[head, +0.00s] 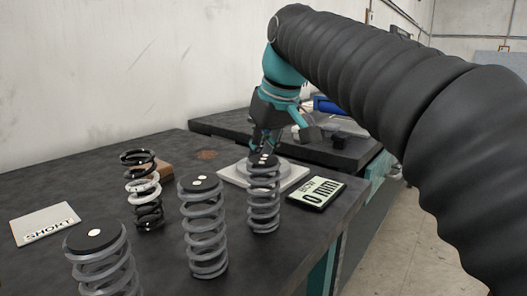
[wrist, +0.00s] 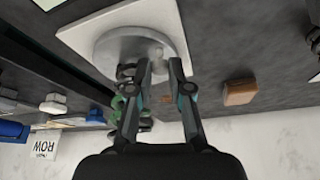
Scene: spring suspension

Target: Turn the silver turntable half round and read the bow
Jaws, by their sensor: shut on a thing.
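The silver turntable (wrist: 118,48) is a round grey disc on a pale square base (wrist: 85,32) in the wrist view. In the head view its pale base (head: 232,174) shows behind a grey spring, which hides much of the disc. My gripper (wrist: 162,64) is at the disc's edge, its two fingers a small gap apart, shut on part of the turntable. The exact part held is hard to make out. In the head view my gripper (head: 264,148) points down over the turntable. The bow readout (head: 316,192) lies right of it and shows "0 mm".
Grey coil springs with dark caps stand at the front right (head: 264,200), centre (head: 204,230) and front left (head: 100,262). A black and white spring (head: 144,190) stands behind them. A SHORT card (head: 45,223) lies at left. A brown block (wrist: 238,92) is near the wall.

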